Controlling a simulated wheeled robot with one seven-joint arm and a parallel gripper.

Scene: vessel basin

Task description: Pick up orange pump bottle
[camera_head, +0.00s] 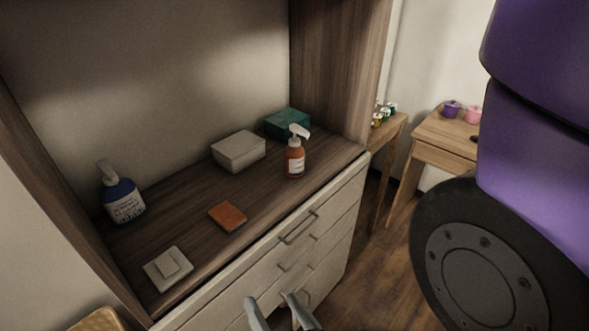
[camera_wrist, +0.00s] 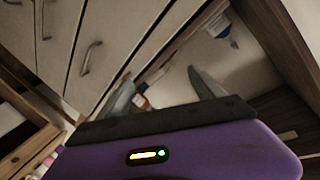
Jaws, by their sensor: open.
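The orange pump bottle (camera_head: 295,160) stands upright on the wooden cabinet top, towards its right end. It has a white pump head and a pale label. My gripper (camera_head: 271,299) is open and empty at the bottom of the head view, in front of the drawers and well apart from the bottle. In the wrist view my gripper (camera_wrist: 160,76) shows two spread grey fingers. A small orange and white patch beside the left finger may be the bottle, but it is too small to be sure.
A white box (camera_head: 239,151) and a green box (camera_head: 288,123) stand behind the bottle. A blue pump bottle (camera_head: 124,200), an orange flat block (camera_head: 228,216) and a white stacked square (camera_head: 168,268) are further left. Drawer handles (camera_head: 299,229) stick out in front. A side panel rises at right.

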